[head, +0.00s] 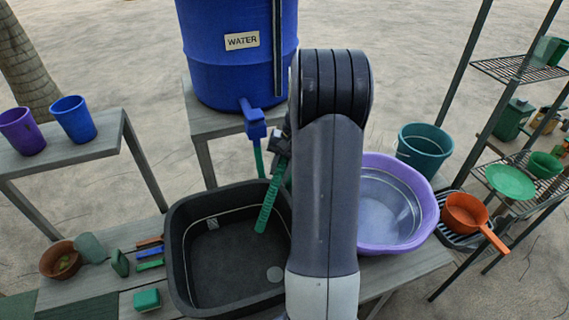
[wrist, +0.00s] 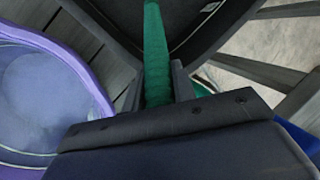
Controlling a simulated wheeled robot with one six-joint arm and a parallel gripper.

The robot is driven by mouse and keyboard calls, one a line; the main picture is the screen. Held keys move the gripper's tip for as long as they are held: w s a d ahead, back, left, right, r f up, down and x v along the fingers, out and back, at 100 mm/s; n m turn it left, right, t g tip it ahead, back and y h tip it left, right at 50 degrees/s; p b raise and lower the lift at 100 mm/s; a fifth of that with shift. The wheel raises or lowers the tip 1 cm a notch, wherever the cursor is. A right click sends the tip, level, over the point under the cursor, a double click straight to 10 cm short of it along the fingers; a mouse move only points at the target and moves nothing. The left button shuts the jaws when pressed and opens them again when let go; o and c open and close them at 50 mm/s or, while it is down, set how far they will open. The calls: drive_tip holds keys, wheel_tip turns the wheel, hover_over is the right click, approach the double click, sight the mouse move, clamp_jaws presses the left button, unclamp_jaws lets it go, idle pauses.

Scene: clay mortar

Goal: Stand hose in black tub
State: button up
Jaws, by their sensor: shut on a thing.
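The green ribbed hose (head: 267,206) slants down from my gripper (head: 279,150), its lower end over the inside of the black tub (head: 179,262). I cannot tell whether that end touches the tub floor. In the wrist view the hose (wrist: 156,50) runs up from between the fingers of my gripper (wrist: 158,90), which is shut on it. The tub (wrist: 204,22) is beyond it there. My arm hides the tub's right side and part of the gripper in the head view.
A blue water barrel (head: 240,75) with a blue tap (head: 253,122) stands behind the tub; a short green piece hangs below the tap. A purple basin (head: 428,205) is right of my arm. Small brushes and blocks (head: 150,254) lie left of the tub.

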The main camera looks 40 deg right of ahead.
sight(272, 192)
drive_tip(key=shift+s+a+f+b, duration=0.15)
drive_tip(key=shift+a+f+b, duration=0.55)
drive_tip(key=shift+f, duration=0.4)
drive_tip(key=shift+s+a+f+b, duration=0.15)
drive_tip(key=shift+a+f+b, duration=0.4)
drive_tip(key=shift+f+b, duration=0.45)
drive_tip(key=shift+s+a+f+b, duration=0.15)
drive_tip(key=shift+a+f+b, duration=0.5)
drive_tip(key=shift+f, duration=0.55)
drive_tip(key=o, duration=1.8)
drive_tip(key=shift+c, duration=0.2)
drive_tip(key=p+v, duration=0.4)
drive_tip(key=v, duration=0.1)
drive_tip(key=p+v, duration=0.4)
drive_tip(key=v, duration=0.2)
drive_tip(key=shift+a, duration=0.25)
